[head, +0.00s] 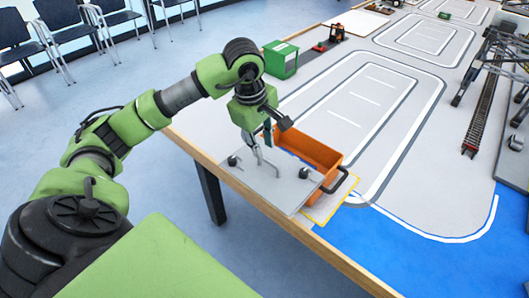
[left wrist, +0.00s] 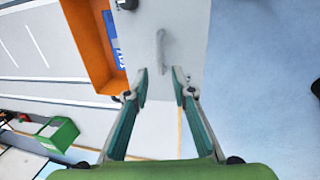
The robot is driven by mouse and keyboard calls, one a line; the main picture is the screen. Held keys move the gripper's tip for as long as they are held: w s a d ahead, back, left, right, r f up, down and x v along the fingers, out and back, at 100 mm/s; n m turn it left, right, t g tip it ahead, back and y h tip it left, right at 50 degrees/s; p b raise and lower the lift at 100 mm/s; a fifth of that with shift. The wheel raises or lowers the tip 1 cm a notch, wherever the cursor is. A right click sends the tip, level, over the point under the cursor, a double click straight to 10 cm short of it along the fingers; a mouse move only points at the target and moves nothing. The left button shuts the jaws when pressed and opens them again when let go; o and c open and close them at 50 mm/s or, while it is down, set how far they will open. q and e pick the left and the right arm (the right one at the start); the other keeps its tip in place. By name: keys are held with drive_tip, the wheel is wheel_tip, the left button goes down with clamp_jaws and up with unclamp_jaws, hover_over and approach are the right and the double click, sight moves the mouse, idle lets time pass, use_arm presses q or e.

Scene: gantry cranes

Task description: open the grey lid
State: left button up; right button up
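The grey lid (head: 268,186) is a flat plate next to the open orange box (head: 322,157), near the table's edge. A pale handle (head: 268,160) stands on it, with a dark knob on either side. My left gripper (head: 258,146) points down at the handle. In the left wrist view its two fingers (left wrist: 161,76) are open and apart, and the handle (left wrist: 161,48) shows just beyond the tips, lined up with the gap. My right gripper is in neither view.
A dark handle (head: 337,182) sits at the box's right end. Rails and a crane (head: 490,75) are at right. Chairs stand along the left.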

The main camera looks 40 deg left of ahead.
use_arm(q)
wheel_tip(320, 180, up, 7)
drive_tip(key=s, duration=0.1)
drive_tip(key=shift+s, duration=0.25)
drive_tip(key=shift+a, duration=0.1)
idle(0.4)
